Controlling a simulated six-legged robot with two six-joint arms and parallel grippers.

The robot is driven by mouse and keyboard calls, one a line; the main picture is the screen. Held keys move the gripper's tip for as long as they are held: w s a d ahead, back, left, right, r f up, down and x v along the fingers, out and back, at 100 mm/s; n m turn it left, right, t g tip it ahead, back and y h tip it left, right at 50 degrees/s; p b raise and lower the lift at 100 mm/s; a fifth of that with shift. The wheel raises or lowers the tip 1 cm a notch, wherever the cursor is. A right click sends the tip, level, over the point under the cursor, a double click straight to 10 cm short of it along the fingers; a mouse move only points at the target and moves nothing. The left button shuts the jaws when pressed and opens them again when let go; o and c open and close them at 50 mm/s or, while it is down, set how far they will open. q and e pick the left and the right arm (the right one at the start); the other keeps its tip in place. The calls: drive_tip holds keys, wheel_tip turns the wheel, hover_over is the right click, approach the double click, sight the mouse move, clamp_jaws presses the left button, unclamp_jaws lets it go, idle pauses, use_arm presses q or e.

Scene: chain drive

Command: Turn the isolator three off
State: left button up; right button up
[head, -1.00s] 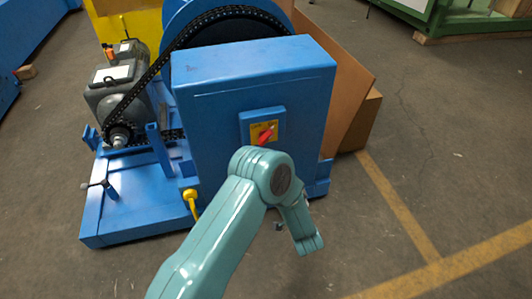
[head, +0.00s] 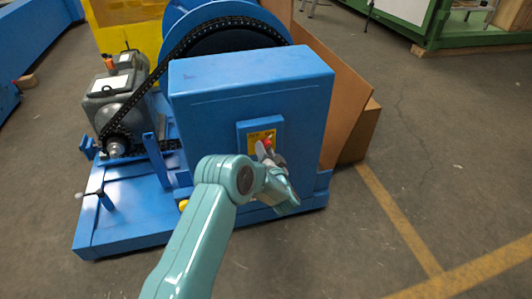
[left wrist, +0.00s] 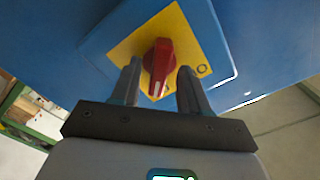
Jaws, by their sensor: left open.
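The isolator is a red rotary handle (left wrist: 158,66) on a yellow plate (left wrist: 194,44), set in a blue panel on the blue cabinet (head: 215,115). In the head view the red handle (head: 267,142) shows just above my gripper, partly hidden by it. My left gripper (left wrist: 158,84) is open, with one finger on each side of the handle's lower part in the left wrist view. I cannot tell whether the fingers touch it. The handle's pale mark points down, slightly left. An "O" mark shows at the plate's right. My right gripper is not in view.
A motor (head: 115,100) with a chain (head: 160,75) running to a large blue wheel stands left of the cabinet. A brown board (head: 335,85) and box (head: 358,135) stand behind it at the right. The floor at the right is clear, with yellow lines.

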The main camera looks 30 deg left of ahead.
use_arm(q)
clamp_jaws()
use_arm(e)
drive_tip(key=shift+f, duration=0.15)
use_arm(q)
drive_tip(key=shift+s+f+n+b, duration=0.1)
drive_tip(key=shift+n+b, duration=7.45)
drive_tip(key=shift+n, duration=1.55)
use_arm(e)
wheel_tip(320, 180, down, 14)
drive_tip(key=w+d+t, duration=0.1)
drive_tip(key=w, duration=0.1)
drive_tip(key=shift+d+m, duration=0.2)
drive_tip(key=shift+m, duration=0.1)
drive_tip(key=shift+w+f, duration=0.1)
